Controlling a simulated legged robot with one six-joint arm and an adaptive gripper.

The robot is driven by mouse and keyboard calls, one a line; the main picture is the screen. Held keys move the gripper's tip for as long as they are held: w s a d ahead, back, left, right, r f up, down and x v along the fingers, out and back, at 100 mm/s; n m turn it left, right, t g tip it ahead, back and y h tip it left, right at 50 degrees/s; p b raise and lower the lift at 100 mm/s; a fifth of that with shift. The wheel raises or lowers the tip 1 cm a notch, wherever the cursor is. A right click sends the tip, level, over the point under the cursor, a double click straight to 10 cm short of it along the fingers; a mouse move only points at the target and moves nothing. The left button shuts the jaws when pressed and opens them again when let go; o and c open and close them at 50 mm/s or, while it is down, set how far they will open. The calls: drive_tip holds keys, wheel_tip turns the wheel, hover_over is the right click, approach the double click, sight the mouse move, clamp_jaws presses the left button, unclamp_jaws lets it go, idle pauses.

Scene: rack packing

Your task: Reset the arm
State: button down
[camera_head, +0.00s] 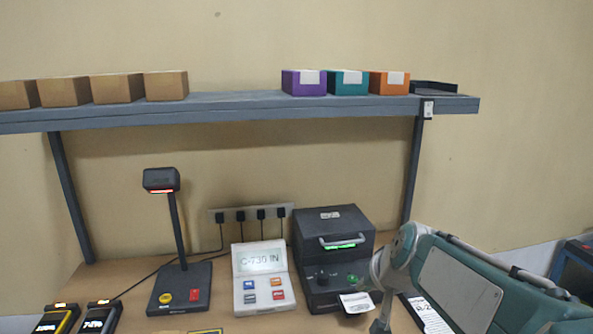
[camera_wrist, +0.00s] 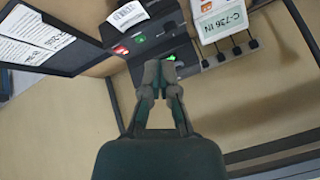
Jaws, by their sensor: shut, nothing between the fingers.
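My gripper (camera_wrist: 160,68) shows in the wrist view with its two fingertips together and nothing between them. In that view it appears in front of the black label printer (camera_wrist: 150,38), near its green light. I cannot tell whether it touches anything. In the head view my teal and grey arm reaches in from the lower right, beside the printer (camera_head: 333,255). My fingers are not clearly visible there. A white label (camera_head: 356,303) sticks out of the printer's front.
A grey shelf (camera_head: 235,108) holds brown boxes (camera_head: 118,88) and purple, teal and orange boxes (camera_head: 348,83). On the desk stand a scanner (camera_head: 179,240), a display terminal (camera_head: 263,278) and handheld devices (camera_head: 98,317). A printed sheet (camera_head: 428,314) lies near my arm.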

drive_tip(key=s+d+f+n+h, duration=0.1)
drive_tip(key=s, duration=0.9)
drive_tip(key=s+d+f+n+g+h, duration=0.1)
drive_tip(key=s+f, duration=0.1)
drive_tip(key=s, duration=0.8)
drive_tip(key=shift+s+d, duration=0.25)
drive_tip(key=shift+s, duration=0.05)
